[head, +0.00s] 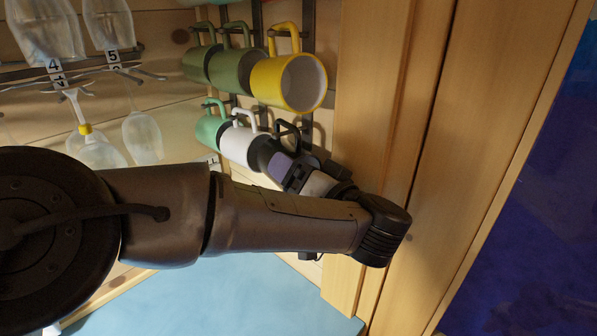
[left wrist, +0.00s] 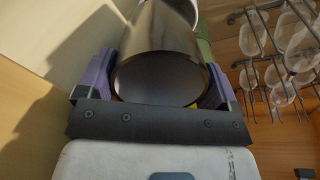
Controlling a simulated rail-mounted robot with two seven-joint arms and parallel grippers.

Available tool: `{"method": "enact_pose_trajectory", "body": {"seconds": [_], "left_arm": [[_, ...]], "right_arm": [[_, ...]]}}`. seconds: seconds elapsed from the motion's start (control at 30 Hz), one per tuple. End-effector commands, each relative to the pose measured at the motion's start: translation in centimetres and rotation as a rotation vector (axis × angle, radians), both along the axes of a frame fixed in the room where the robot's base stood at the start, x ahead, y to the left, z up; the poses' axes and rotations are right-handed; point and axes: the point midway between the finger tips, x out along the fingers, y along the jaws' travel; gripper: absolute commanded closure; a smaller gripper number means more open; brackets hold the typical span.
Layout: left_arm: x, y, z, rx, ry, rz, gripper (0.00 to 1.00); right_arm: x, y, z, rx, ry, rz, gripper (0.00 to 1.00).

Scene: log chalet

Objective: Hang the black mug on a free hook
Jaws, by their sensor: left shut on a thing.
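The black mug (head: 264,151) is in the lower row of the rack, at the right end beside the white mug (head: 241,147). Its black handle points up near a dark upright hook strip (head: 307,130); I cannot tell whether a hook is inside the handle. My left gripper (head: 288,168) is shut on the mug's body. In the left wrist view the mug's dark round base (left wrist: 160,78) faces the camera, and the purple fingers of the gripper (left wrist: 158,84) lie on both sides of it. My right gripper is not in view.
Green mugs and a yellow mug (head: 289,82) hang in the upper row, directly above. A light green mug (head: 210,128) hangs left of the white one. Glasses hang on a wire rack (head: 75,72) at the left. A wooden post (head: 372,120) stands close on the right.

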Motion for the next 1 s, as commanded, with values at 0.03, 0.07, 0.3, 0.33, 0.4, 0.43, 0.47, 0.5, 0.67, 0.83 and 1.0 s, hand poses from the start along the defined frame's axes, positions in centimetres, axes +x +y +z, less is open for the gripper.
{"method": "enact_pose_trajectory", "body": {"seconds": [0.03, 0.07, 0.3, 0.33, 0.4, 0.43, 0.47, 0.5, 0.67, 0.83, 1.0], "left_arm": [[0.01, 0.0, 0.07, 0.0, -0.002, 0.0, 0.47], [0.01, 0.0, 0.07, 0.0, -0.002, 0.0, 0.47], [0.0, 0.01, 0.08, 0.0, -0.002, 0.0, 0.47], [0.0, 0.01, 0.08, 0.0, -0.002, 0.0, 0.47], [0.0, 0.01, 0.09, 0.0, -0.002, 0.0, 0.47], [0.0, 0.01, 0.09, 0.0, -0.002, 0.0, 0.47], [0.0, 0.01, 0.09, 0.0, -0.002, 0.0, 0.47], [0.0, 0.02, 0.1, 0.0, -0.002, 0.0, 0.11], [0.0, 0.01, 0.07, 0.0, -0.001, 0.001, 0.0], [0.0, 0.01, -0.04, -0.001, 0.001, 0.0, 0.0], [0.0, 0.0, -0.04, 0.0, 0.0, 0.0, 0.0]], "right_arm": [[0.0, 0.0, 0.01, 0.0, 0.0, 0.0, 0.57], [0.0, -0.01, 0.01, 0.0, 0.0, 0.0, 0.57], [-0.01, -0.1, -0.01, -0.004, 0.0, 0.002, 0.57], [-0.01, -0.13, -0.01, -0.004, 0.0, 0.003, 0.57], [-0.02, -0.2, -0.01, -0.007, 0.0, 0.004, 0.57], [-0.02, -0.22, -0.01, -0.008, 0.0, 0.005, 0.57], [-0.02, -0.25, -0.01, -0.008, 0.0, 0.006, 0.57], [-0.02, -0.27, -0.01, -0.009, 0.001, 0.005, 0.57], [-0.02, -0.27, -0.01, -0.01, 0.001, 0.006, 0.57], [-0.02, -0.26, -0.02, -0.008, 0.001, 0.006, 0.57], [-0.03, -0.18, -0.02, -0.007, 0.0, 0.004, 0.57]]}}
